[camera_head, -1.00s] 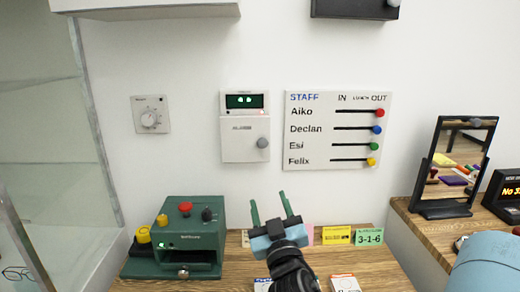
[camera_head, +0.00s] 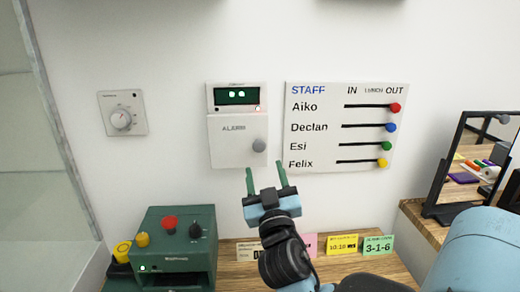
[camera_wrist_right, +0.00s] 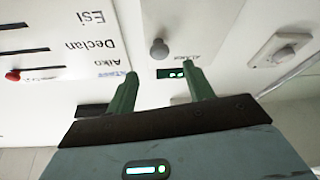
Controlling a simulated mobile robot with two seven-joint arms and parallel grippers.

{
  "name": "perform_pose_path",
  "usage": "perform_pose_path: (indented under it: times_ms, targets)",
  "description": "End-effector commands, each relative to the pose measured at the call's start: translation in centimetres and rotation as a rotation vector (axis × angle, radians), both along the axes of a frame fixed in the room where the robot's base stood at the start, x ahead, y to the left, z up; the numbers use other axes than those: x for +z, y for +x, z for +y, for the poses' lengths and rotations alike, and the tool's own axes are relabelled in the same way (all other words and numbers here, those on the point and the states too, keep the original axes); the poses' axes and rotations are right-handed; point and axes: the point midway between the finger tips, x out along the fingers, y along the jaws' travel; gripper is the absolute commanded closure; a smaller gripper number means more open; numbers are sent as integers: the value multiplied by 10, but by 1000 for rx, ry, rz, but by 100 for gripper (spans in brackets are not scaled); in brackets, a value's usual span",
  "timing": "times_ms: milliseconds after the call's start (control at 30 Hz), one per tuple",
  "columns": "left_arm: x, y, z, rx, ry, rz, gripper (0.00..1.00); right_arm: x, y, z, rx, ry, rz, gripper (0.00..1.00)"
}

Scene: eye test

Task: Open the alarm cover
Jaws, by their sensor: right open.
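The white alarm box hangs on the wall, with a green-lit display (camera_head: 237,95) at its top. Below the display is its flat white cover (camera_head: 228,150), marked ALARM, which looks closed. A round grey knob (camera_head: 259,145) sits at the cover's lower right; it also shows in the right wrist view (camera_wrist_right: 159,49). My right gripper (camera_head: 265,167) is open and empty, with its two green fingers pointing up just below the knob in the head view. In the right wrist view the knob appears beyond the gap between the fingertips (camera_wrist_right: 160,72), apart from them. My left gripper is not in view.
A dial (camera_head: 122,113) is on the wall to the left, and a staff board (camera_head: 340,125) with coloured sliders to the right. A green machine (camera_head: 177,240) and several cards (camera_head: 342,245) stand on the wooden counter below. A black-framed mirror (camera_head: 470,165) stands at right.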

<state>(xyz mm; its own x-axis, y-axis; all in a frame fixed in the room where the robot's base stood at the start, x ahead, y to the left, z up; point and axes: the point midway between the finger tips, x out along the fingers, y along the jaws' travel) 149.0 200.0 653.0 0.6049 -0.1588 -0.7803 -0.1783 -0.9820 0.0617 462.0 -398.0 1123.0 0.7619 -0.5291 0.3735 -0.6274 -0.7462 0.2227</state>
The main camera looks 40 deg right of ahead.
Motion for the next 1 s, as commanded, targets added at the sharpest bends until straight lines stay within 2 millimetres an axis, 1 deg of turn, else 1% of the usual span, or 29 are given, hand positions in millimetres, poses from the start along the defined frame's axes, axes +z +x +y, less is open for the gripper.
perform_pose_path:
  times_ms: [33,233,400,500,633,867,900,1000]
  targets:
    - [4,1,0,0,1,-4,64,5,4,-3,-1,-2,-4,48]
    - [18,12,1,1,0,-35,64,19,26,-19,-2,-4,-7,48]
    - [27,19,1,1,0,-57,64,27,43,-31,-1,-3,-6,48]
    - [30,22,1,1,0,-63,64,29,50,-35,-1,-1,-4,48]
    - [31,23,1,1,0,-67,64,29,54,-39,-1,-1,-4,48]
    - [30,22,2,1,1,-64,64,28,55,-39,0,0,-2,48]
    - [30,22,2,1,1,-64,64,28,55,-39,0,0,-2,49]
    - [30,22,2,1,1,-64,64,28,55,-39,-1,0,-1,62]
